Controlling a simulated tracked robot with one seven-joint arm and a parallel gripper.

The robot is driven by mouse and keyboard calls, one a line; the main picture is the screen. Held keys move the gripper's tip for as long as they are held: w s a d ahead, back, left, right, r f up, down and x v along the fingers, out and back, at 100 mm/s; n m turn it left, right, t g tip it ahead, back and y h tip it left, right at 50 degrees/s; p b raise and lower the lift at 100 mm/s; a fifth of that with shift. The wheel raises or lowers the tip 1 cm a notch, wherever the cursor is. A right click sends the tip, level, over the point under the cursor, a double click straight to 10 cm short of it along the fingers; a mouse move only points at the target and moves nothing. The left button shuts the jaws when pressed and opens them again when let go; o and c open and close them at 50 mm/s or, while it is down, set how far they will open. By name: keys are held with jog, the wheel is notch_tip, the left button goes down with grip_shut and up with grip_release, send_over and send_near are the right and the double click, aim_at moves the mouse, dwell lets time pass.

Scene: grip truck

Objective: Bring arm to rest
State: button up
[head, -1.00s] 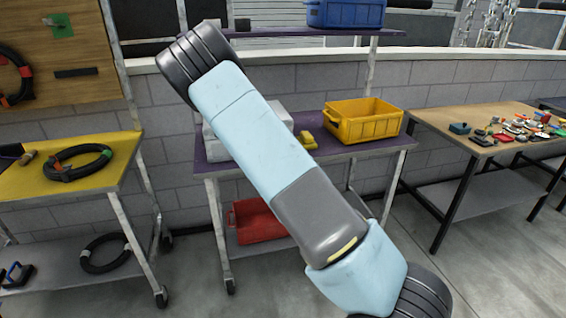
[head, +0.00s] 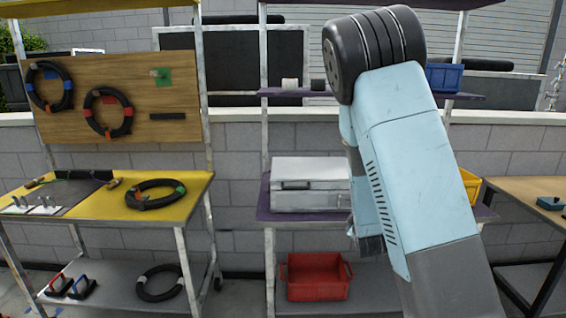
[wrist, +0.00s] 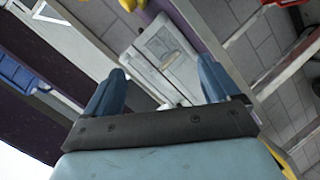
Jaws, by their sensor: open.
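My arm, pale blue and grey with a dark ribbed joint, rises across the right half of the head view and bends back down at the top. My gripper (wrist: 160,92) shows in the wrist view with its two blue fingers wide apart. Nothing is between the fingers. Beyond them, apart from them, is a light grey case (wrist: 165,55). In the head view the grey case (head: 309,185) stands on the purple shelf rack's middle shelf (head: 262,205), left of my arm. The fingers are not clearly visible in the head view.
A red bin (head: 318,280) sits on the rack's bottom shelf. A blue bin (head: 443,77) is on the upper shelf, and a yellow bin (head: 470,185) is partly hidden by my arm. A yellow workbench (head: 195,190) with hoses stands left. A wooden table (head: 530,188) stands right.

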jog(key=s+r+m+g+y, duration=0.3)
jog(key=s+r+m+g, duration=0.3)
jog(key=s+r, duration=0.85)
jog(key=s+r+m+g, duration=0.1)
jog(key=s+r, duration=0.3)
jog(key=s, duration=0.6)
jog(key=s+a+r+m+g, duration=0.1)
jog(key=s+r+m, duration=0.2)
jog(key=s, duration=0.6)
jog(key=shift+s+a+r+h, duration=0.2)
jog(key=shift+s+r+h, duration=0.2)
jog(key=shift+r, duration=0.25)
